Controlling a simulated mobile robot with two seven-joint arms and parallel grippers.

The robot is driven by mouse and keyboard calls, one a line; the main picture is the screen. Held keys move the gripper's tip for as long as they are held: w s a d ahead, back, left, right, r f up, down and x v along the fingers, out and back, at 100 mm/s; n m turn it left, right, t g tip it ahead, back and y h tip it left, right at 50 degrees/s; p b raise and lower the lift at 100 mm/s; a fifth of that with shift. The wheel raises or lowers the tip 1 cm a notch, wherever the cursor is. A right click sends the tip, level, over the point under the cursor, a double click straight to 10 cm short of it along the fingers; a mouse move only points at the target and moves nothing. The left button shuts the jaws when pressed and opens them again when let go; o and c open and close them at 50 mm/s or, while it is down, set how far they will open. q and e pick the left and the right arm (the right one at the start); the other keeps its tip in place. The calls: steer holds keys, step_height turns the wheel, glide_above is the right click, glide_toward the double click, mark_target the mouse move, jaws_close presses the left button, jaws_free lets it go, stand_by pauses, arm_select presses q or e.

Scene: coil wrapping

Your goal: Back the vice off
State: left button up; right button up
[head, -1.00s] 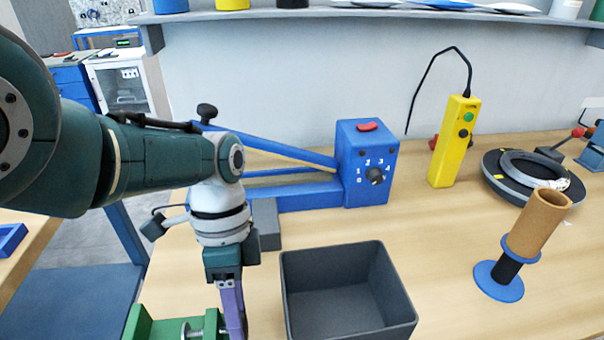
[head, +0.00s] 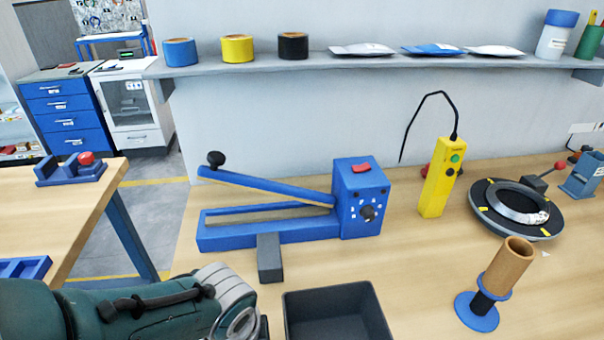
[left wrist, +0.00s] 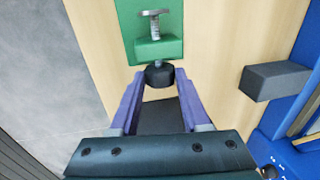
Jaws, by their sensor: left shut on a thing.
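The green vice (left wrist: 158,48) shows at the top of the left wrist view, with a metal screw (left wrist: 155,28) and a dark knob (left wrist: 160,77) at its near end. My left gripper (left wrist: 160,72) has its two purple fingers on either side of this knob and is shut on it. In the head view only my left arm shows at the lower left; its gripper and the vice are out of frame. My right gripper is in neither view.
A dark open bin (head: 340,292) stands at the bottom of the head view. Grey floor lies left of the bench.

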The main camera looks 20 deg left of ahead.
arm_select(q)
steer(key=shift+s+d+t+y+p, duration=0.1)
steer(key=shift+s+t+y+p, duration=0.2)
steer(key=shift+t, duration=0.2)
steer(key=shift+f+t+y, duration=0.2)
steer(key=shift+t+y, duration=0.2)
steer(key=shift+t, duration=0.2)
steer(key=o, duration=0.8)
steer(key=shift+r, duration=0.1)
